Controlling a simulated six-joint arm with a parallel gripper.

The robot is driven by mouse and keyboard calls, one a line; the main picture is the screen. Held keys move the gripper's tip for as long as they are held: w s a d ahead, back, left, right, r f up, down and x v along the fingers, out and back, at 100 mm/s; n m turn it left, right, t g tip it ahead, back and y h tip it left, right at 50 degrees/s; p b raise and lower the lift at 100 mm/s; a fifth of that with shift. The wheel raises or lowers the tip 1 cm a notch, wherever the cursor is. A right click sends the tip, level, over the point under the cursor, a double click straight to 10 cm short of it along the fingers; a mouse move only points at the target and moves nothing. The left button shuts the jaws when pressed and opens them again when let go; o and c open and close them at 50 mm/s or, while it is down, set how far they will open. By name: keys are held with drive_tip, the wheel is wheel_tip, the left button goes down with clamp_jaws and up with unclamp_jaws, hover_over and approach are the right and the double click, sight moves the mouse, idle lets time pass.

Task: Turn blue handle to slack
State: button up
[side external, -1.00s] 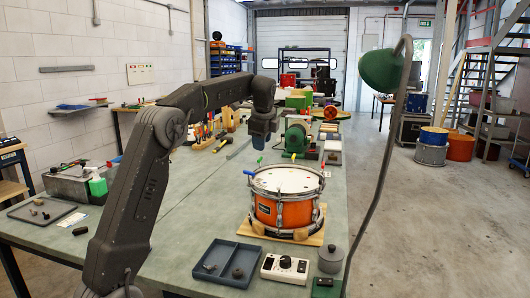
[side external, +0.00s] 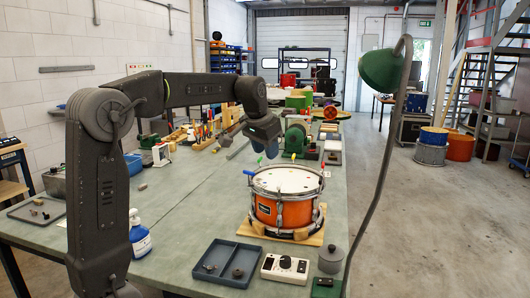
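An orange snare drum (side external: 282,208) with a white head and silver hoop stands on a wooden board on the bench. The blue handle (side external: 249,172) sits at the left of the drum's rim. A green handle (side external: 259,160) is just behind it and a yellow one (side external: 293,157) is at the back of the rim. My gripper (side external: 268,148) hangs in the air above the back-left part of the drum, tilted and apart from the blue handle. Its fingertips are too small and dark to show whether it is open or shut.
A grey divided tray (side external: 213,272), a control box with a dial (side external: 284,267) and a grey lidded pot (side external: 331,259) stand before the drum. A green lamp's stem (side external: 372,200) rises on the right.

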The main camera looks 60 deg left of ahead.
sight(249, 172)
drive_tip(key=shift+s+d+f+n, duration=0.1)
drive_tip(key=shift+s+d+n, duration=0.25)
drive_tip(key=shift+d+n, duration=0.25)
drive_tip(key=shift+s+d+f+n, duration=0.1)
drive_tip(key=shift+s+d+n, duration=0.25)
drive_tip(key=shift+n, duration=0.45)
drive_tip(key=shift+o, duration=0.3)
drive_tip(key=o, duration=0.6)
drive_tip(key=shift+h, duration=0.3)
drive_tip(key=w+a, duration=0.1)
drive_tip(key=a, duration=0.3)
drive_tip(key=w+a, duration=0.1)
drive_tip(key=a, duration=0.3)
drive_tip(key=w+a+f, duration=0.1)
drive_tip(key=a, duration=0.2)
drive_tip(key=shift+a, duration=0.4)
drive_tip(key=shift+o, duration=0.7)
drive_tip(key=a+f, duration=0.2)
drive_tip(key=a, duration=0.8)
drive_tip(key=shift+f+m, duration=0.15)
drive_tip(key=shift+m, duration=0.15)
drive_tip(key=x, duration=1.3)
drive_tip(key=shift+w+f, duration=0.1)
drive_tip(key=shift+f, duration=0.2)
drive_tip(key=shift+c, duration=0.2)
drive_tip(key=c, duration=0.9)
